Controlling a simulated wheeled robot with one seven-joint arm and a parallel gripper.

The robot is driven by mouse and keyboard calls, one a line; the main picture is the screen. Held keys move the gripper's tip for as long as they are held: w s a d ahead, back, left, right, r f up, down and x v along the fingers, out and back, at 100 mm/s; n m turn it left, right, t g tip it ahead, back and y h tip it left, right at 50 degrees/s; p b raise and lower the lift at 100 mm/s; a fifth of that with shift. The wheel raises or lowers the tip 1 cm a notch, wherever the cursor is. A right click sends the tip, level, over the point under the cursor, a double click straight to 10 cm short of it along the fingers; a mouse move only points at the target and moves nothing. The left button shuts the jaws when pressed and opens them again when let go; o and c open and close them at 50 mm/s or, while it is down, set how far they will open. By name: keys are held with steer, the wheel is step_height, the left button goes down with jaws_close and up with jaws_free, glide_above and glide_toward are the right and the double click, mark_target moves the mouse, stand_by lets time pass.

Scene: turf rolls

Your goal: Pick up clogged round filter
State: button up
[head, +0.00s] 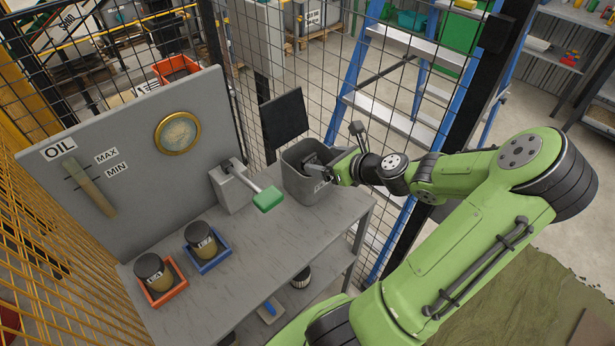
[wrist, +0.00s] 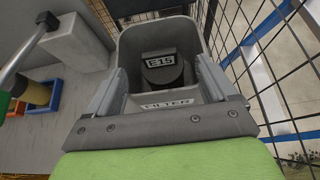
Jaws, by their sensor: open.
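A grey bin (head: 299,188) stands at the far right end of the bench. In the wrist view the bin (wrist: 130,45) has a dark round piece labelled E15 (wrist: 163,72) inside and a FILTER label near it. My gripper (head: 332,167) is at the bin's mouth in the head view. In the wrist view my gripper (wrist: 160,80) is open, its fingers either side of the dark piece; I cannot tell whether they touch it. Two round filters with black tops stand on the bench: one in an orange tray (head: 154,270), one in a blue tray (head: 201,238). Which filter is clogged is not clear.
A lever with a green handle (head: 268,199) juts over the bench left of the bin. A grey panel (head: 135,170) with a gauge (head: 177,133) stands behind. Mesh fencing (head: 400,85) and a blue ladder (head: 350,90) are close behind and right. The bench's middle (head: 265,240) is clear.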

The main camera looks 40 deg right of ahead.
mark_target(311, 158)
steer(key=b+x, duration=0.1)
steer(key=x, duration=0.4)
steer(key=shift+w+f, duration=0.2)
steer(key=shift+w, duration=0.1)
steer(key=shift+s+r, duration=0.1)
steer(key=shift+s, duration=0.05)
steer(key=shift+a, duration=0.1)
steer(key=c, duration=1.4)
steer(key=shift+c, duration=0.6)
steer(key=shift+r, duration=0.1)
